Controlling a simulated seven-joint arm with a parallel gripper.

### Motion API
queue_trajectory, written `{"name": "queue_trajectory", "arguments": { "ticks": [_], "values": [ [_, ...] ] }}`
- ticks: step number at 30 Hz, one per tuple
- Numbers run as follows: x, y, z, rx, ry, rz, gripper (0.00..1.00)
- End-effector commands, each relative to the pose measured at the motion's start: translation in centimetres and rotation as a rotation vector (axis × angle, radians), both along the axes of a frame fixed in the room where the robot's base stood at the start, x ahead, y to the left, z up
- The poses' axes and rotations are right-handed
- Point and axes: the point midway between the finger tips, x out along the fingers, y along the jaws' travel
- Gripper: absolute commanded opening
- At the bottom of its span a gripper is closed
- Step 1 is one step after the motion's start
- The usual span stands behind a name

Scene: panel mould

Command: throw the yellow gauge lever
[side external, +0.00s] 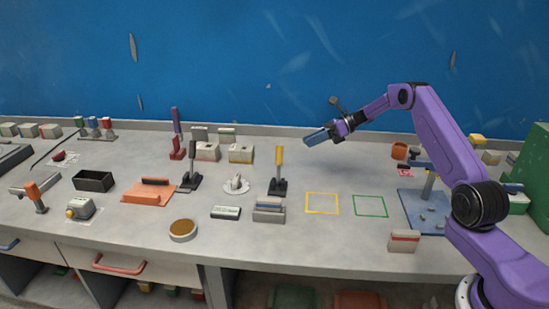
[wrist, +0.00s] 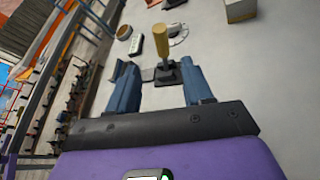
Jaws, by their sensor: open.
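The yellow gauge lever (side external: 279,157) stands upright on a dark base in the middle of the bench in the side external view. A grey block with a label plate (side external: 269,210) sits just in front of it. In the wrist view the yellow-handled lever (wrist: 162,44) shows beyond and between my fingers. My gripper (side external: 308,142) is in the air to the right of the lever and higher than it, apart from it. In the wrist view my gripper (wrist: 158,82) has its blue fingers spread, with nothing held between them.
A black lever (side external: 194,161) and a white dial (side external: 236,184) stand left of the yellow lever. A red-and-purple lever (side external: 176,140) is farther back. Yellow (side external: 322,193) and green outlined squares (side external: 370,196) mark clear bench to the right. A blue-based stand (side external: 425,222) is further right.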

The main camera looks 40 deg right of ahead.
Motion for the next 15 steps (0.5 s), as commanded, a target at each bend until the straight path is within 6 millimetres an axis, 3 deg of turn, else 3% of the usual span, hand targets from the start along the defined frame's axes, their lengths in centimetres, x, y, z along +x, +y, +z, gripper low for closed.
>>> {"name": "queue_trajectory", "arguments": {
  "ticks": [15],
  "values": [
    [3.8,8.7,-3.6,-0.001,0.001,0.007,0.51]
  ]
}}
